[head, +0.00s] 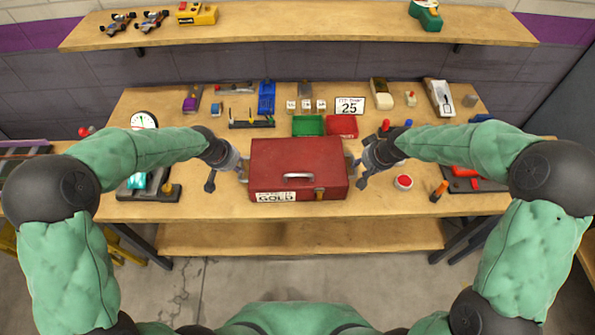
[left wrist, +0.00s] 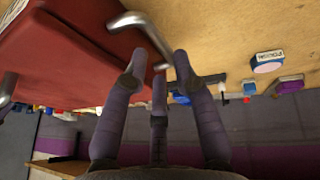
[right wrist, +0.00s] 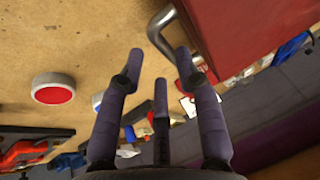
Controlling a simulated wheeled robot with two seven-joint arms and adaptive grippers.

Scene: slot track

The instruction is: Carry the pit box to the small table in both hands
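The pit box (head: 300,165) is a red metal case with a silver front handle and a label reading "GOLD", standing on the workbench. My left gripper (head: 228,174) is at its left end, fingers spread. In the left wrist view, the box's silver side handle (left wrist: 146,32) reaches between the open fingertips (left wrist: 159,72). My right gripper (head: 362,170) is at the right end, also spread. In the right wrist view, the other side handle (right wrist: 164,30) lies by the open fingertips (right wrist: 159,66), closest to the right finger. I cannot tell which surface is the small table.
The workbench (head: 225,205) holds green and red trays, a dial, a red button (head: 403,182) and a screwdriver (head: 439,191) around the box. A shelf (head: 300,30) runs above. A lower shelf (head: 300,238) lies below. A surface with track (head: 22,148) is at far left.

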